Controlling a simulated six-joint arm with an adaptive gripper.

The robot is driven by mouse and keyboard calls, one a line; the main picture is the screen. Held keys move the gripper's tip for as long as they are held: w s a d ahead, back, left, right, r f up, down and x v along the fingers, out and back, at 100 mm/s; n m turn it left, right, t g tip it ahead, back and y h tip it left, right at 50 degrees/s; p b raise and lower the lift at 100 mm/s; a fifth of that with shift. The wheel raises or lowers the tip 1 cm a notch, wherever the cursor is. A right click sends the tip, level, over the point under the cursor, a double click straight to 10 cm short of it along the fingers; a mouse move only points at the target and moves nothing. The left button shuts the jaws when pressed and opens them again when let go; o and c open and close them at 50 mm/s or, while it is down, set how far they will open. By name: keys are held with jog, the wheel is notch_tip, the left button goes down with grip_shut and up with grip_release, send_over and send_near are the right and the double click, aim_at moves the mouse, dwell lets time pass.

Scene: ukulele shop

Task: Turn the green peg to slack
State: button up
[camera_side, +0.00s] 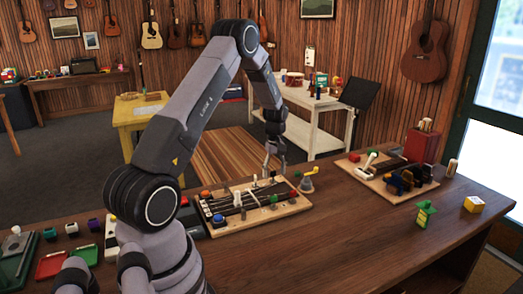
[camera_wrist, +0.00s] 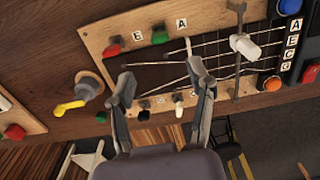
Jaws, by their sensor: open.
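The green peg (camera_wrist: 160,38) stands at the edge of a light wooden board (camera_wrist: 90,42), next to a letter A tile; in the side view, the green peg (camera_side: 273,199) is on the board's near edge. A red peg (camera_wrist: 111,50) is beside it, by an E tile. Strings run from the pegs' end across the board. My gripper (camera_wrist: 160,72) is open and empty. Its fingers point at the strings and opposite pegs; the green peg lies beyond the fingertips, apart from them. In the side view my gripper (camera_side: 272,168) hangs over the board's far right part.
A black peg (camera_wrist: 143,115) and a white peg (camera_wrist: 178,110) are on the board's other edge, close to my fingers. A yellow crank (camera_wrist: 70,106) stands just off the board. Another wooden board (camera_side: 375,182) with parts lies to the right. Bare table (camera_side: 330,235) is in front.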

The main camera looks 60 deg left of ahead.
aim_at(274, 196)
notch_tip(274, 196, down, 10)
jog(key=shift+r, duration=0.2)
grip_shut()
dwell(0.4)
